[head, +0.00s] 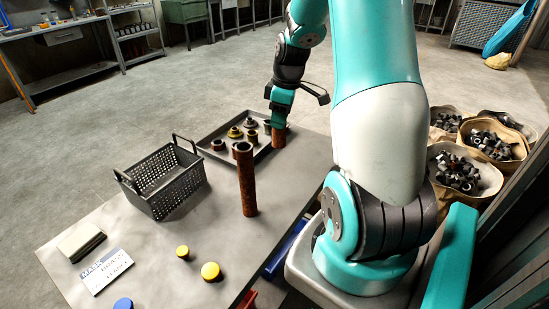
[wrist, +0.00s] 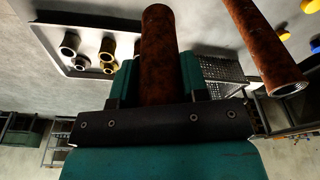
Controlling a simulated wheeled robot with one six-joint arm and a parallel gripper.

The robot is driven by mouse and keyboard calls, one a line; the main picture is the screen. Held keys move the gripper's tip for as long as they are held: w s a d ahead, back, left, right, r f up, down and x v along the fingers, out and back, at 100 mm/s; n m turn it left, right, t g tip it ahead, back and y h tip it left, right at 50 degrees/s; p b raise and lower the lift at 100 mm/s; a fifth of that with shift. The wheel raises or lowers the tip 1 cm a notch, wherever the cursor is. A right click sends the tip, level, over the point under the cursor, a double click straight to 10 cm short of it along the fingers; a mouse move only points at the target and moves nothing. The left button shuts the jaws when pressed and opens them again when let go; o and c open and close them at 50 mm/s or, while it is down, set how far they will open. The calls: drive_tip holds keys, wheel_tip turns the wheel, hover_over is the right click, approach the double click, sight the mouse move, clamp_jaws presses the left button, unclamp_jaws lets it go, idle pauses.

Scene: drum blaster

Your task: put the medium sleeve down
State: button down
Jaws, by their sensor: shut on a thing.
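My gripper (head: 280,122) points down at the far end of the table, by the right end of the grey tray (head: 211,130). It is shut on a rusty brown sleeve (head: 279,139), the medium sleeve, whose lower part shows below the jaws. In the wrist view this sleeve (wrist: 158,45) sits between the teal fingers (wrist: 160,82). I cannot tell whether its lower end touches a surface. A taller rusty sleeve (head: 247,185) stands upright and apart on the table, nearer the head camera; it also shows in the wrist view (wrist: 262,45).
Several small flanged parts (head: 235,132) stand in the tray. A perforated metal basket (head: 163,184) is left of it. Yellow caps (head: 210,271), a blue cap (head: 123,303), a label card (head: 106,271) and a pale block (head: 82,243) lie nearer. Sacks of fittings (head: 465,172) stand right.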

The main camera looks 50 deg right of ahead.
wheel_tip(320, 180, down, 13)
drive_tip(key=shift+f, duration=0.1)
idle(0.4)
drive_tip(key=shift+f+b, duration=0.1)
drive_tip(key=shift+b, duration=0.2)
drive_tip(key=c, duration=0.6)
unclamp_jaws()
